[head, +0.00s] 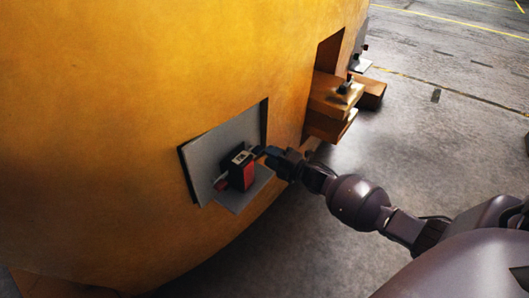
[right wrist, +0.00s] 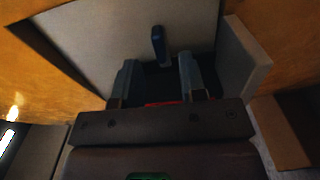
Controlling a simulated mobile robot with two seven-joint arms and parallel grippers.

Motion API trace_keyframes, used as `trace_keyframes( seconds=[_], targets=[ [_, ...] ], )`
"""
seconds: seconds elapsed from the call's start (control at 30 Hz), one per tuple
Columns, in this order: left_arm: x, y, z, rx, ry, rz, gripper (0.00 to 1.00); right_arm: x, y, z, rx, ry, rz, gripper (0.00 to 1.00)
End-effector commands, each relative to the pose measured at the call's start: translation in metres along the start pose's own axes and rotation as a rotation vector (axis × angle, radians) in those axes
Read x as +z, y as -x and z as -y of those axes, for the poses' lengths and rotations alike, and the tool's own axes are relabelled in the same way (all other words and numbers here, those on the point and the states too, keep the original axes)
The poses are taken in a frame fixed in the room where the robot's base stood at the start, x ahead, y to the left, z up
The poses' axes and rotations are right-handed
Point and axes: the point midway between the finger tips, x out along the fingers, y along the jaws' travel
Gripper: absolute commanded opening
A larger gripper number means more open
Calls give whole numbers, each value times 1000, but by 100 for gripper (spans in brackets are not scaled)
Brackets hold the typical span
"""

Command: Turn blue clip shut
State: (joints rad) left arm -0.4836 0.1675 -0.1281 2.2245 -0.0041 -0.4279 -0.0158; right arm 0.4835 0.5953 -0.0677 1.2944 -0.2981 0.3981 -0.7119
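The blue clip (right wrist: 159,46) shows in the right wrist view as a small upright dark-blue piece against a grey plate, just beyond and between my fingertips. My right gripper (right wrist: 157,65) is open, its two fingers apart on either side of a dark gap, and I see nothing clamped between them. In the head view my right gripper (head: 259,152) is at the right edge of a black and red device (head: 242,172) on the grey panel (head: 208,152). I cannot make out the clip in the head view. My left gripper is not in view.
The grey panel sits in a recess of a large orange casting (head: 120,90). A second recess with orange blocks (head: 330,98) and a small dark fitting (head: 347,87) lies further right. Grey floor (head: 440,130) is open at right.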

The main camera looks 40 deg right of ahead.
Motion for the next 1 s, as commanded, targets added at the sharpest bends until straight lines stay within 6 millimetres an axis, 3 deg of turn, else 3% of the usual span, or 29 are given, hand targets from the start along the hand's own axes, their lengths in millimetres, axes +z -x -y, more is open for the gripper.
trace_keyframes(
  seconds=[0.2,0.4,1.0],
  targets=[
    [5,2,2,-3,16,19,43,0,38,-3,2,1,0,38],
    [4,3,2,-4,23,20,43,0,59,-1,1,0,0,38],
    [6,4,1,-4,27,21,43,-1,66,0,0,-1,-1,38]
  ],
)
